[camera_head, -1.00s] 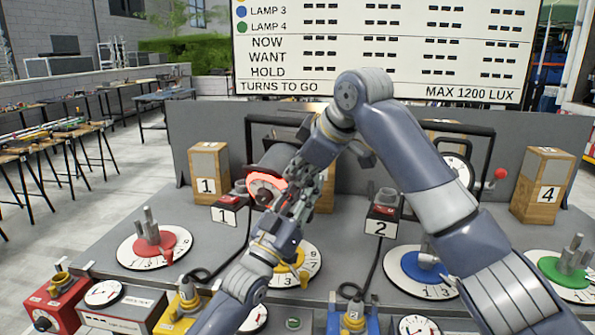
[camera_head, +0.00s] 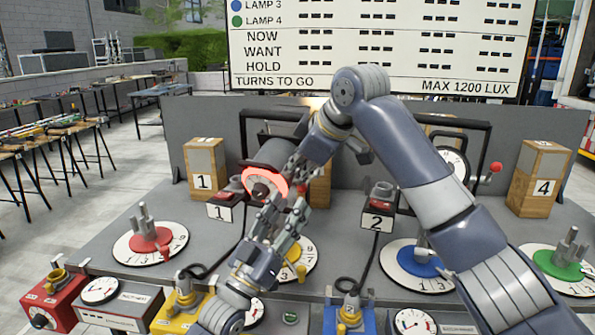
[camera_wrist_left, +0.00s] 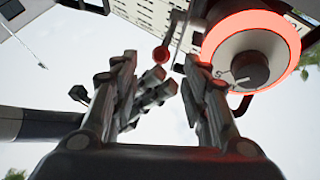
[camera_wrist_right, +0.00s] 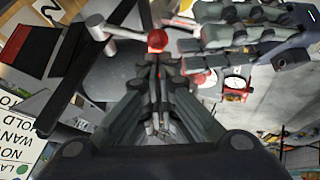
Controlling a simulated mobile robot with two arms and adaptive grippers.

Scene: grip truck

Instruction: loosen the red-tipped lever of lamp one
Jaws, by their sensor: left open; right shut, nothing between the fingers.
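Lamp one (camera_head: 263,185) is the round dark lamp with a glowing red ring, behind the box marked 1. It also shows at the top right of the left wrist view (camera_wrist_left: 250,65). The red-tipped lever's ball shows in the left wrist view (camera_wrist_left: 161,55), between the fingers in the picture, and in the right wrist view (camera_wrist_right: 157,40), just past the right fingertips; contact cannot be told. My left gripper (camera_head: 277,212) is open below and beside the lamp. My right gripper (camera_wrist_right: 156,62) is shut and empty, reaching down from above.
A second red-tipped lever (camera_head: 496,167) is at the right lamp. Boxes marked 1 (camera_head: 219,212) and 2 (camera_head: 377,221) stand with cables on the grey bench (camera_head: 330,245). Numbered dials (camera_head: 150,243) line its front. Wooden blocks stand behind.

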